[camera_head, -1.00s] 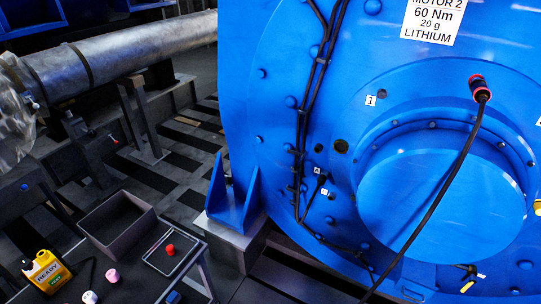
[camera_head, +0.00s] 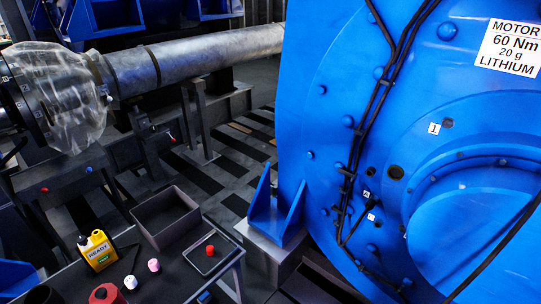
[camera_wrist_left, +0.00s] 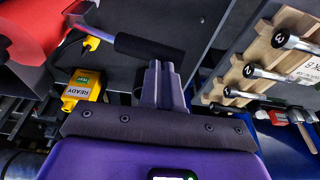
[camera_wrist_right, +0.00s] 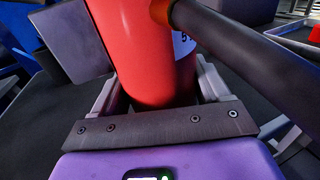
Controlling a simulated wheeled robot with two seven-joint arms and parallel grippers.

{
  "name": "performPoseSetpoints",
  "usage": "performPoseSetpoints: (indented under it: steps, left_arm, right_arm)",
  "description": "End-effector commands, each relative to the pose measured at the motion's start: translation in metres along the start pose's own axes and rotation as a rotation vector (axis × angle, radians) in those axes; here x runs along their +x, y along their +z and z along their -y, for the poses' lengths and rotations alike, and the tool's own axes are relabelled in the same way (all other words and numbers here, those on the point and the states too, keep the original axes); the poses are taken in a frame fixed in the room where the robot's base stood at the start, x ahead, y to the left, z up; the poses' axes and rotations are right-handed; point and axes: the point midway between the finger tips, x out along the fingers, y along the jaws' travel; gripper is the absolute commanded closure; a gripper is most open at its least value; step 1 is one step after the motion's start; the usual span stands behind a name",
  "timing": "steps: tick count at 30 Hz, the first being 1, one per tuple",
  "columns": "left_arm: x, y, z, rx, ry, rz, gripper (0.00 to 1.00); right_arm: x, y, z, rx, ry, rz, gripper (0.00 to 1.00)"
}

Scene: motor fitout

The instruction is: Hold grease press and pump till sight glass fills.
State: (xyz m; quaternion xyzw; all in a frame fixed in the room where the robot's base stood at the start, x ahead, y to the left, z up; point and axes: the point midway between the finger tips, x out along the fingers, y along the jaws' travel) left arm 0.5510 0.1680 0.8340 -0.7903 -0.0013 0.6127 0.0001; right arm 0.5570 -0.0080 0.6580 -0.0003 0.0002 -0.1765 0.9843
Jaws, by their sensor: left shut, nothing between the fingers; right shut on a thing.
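The grease press, a red cylinder (camera_wrist_right: 150,60) with a white label, fills the middle of the right wrist view. My right gripper (camera_wrist_right: 155,100) is shut around it. A dark bar with an orange collar (camera_wrist_right: 235,55) crosses beside the cylinder. In the left wrist view, red bodywork (camera_wrist_left: 30,30) shows at the upper left, with a lever ending in a black grip (camera_wrist_left: 150,49). My left gripper (camera_wrist_left: 160,75) is shut and empty, its tips close to that grip; contact is unclear. In the head view a red object (camera_head: 105,293) shows at the bottom edge. I cannot make out a sight glass.
The blue motor (camera_head: 340,110) fills the right of the head view. A yellow READY unit (camera_head: 97,250), grey bin (camera_head: 165,216) and tray with red cap (camera_head: 210,249) are on the table. A wooden tool rack (camera_wrist_left: 265,55) is at right in the left wrist view.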

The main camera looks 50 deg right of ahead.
Motion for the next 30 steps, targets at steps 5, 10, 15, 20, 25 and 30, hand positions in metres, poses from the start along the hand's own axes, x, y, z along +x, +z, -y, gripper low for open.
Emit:
performPoseSetpoints:
  steps: [5, 10, 15, 20, 25, 30]
  left_arm:
    - [0.013, 0.004, -0.002, 0.002, 0.003, 0.005, 1.0]
    - [0.023, 0.007, -0.003, 0.002, 0.004, 0.005, 1.0]
    - [0.026, 0.007, -0.004, 0.002, 0.005, 0.003, 1.0]
    - [0.016, 0.004, -0.004, 0.004, 0.006, 0.001, 1.0]
    - [0.0, 0.0, -0.003, 0.003, 0.004, 0.002, 1.0]
    - [-0.013, -0.003, -0.002, 0.001, 0.002, 0.002, 1.0]
  right_arm:
    - [0.0, 0.0, 0.0, 0.001, 0.001, 0.001, 0.73]
    - [-0.001, 0.0, -0.001, 0.001, 0.001, 0.001, 0.73]
    - [-0.001, 0.0, -0.001, 0.001, 0.002, 0.001, 0.73]
    - [-0.001, 0.0, -0.001, 0.001, 0.002, 0.001, 0.73]
    - [-0.001, 0.0, -0.001, 0.001, 0.002, 0.001, 0.73]
    - [-0.001, 0.0, -0.001, 0.002, 0.001, 0.001, 0.73]
